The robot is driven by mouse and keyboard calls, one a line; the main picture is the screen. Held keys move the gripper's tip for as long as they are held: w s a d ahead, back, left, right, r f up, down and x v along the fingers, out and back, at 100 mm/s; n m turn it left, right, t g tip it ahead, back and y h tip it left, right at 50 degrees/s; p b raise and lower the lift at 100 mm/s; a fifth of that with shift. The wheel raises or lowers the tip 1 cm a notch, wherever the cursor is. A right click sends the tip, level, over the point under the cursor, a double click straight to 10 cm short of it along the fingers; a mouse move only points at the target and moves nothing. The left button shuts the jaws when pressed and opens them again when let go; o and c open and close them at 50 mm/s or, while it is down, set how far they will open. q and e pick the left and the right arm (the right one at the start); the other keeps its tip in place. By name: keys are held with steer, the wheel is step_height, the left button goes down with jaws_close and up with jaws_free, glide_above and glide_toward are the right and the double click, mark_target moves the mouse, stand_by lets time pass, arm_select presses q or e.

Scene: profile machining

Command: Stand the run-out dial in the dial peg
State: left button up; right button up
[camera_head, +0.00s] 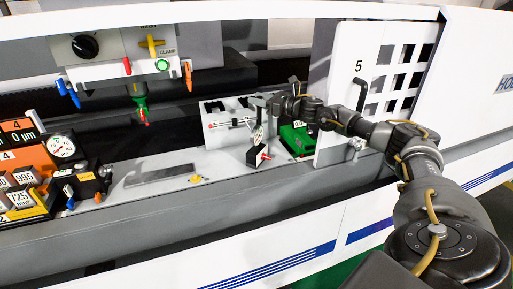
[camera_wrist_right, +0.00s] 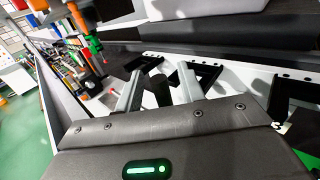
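A round white dial (camera_head: 63,147) with a dark rim shows at the left of the head view, beside the orange-and-black gauge rack. I cannot tell whether it is the run-out dial, and I cannot make out the dial peg for certain. My right gripper (camera_head: 262,105) is above the machine bed, near the white block and a small black block with a red tip (camera_head: 264,155). In the right wrist view its two grey fingers (camera_wrist_right: 158,88) are spread apart. My left gripper is out of view.
A white block (camera_head: 228,122) and a green box (camera_head: 296,140) stand near my right gripper. The white panel marked 5 (camera_head: 358,95) is behind my right arm. The orange gauge rack (camera_head: 20,155) fills the left end.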

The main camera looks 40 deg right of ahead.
jaws_close()
stand_by(1.4)
